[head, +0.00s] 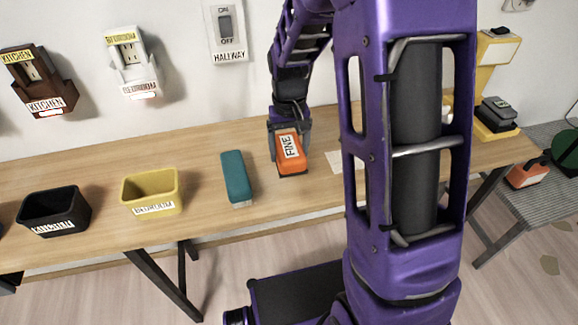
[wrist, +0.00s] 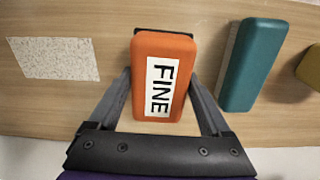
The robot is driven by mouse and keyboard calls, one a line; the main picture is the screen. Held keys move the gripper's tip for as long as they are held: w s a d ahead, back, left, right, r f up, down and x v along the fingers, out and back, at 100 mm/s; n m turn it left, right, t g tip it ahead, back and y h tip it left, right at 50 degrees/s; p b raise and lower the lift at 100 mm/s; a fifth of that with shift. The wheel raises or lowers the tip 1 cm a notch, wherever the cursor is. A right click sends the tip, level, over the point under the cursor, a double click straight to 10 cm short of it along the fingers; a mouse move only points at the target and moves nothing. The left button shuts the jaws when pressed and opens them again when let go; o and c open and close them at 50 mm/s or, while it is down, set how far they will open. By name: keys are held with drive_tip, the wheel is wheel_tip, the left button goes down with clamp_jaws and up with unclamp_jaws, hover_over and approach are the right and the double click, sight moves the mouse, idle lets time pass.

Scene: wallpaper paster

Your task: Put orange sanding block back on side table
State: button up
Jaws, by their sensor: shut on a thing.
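An orange sanding block (head: 291,153) with a white label reading FINE is between the fingers of my gripper (head: 289,135), at the long wooden table. In the wrist view the block (wrist: 163,75) has a finger on each side, and my gripper (wrist: 165,88) is shut on it. I cannot tell whether its underside touches the wood. A grey ribbed side table (head: 500,208) stands at the right. Another orange block-like object (head: 526,174) with a white label lies on it.
A teal block (head: 236,177), a yellow bin (head: 151,191) and a black bin (head: 55,211) stand left of the held block. A pale speckled sheet (wrist: 53,58) lies on the wood. A yellow stand (head: 494,85) is at the right, and green round things (head: 566,150) sit beyond it.

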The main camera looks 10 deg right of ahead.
drive_tip(key=shift+f+b, duration=0.3)
drive_tip(key=shift+f, duration=2.15)
drive_tip(key=shift+f, duration=0.3)
drive_tip(key=o, duration=1.2)
drive_tip(key=shift+r, duration=0.1)
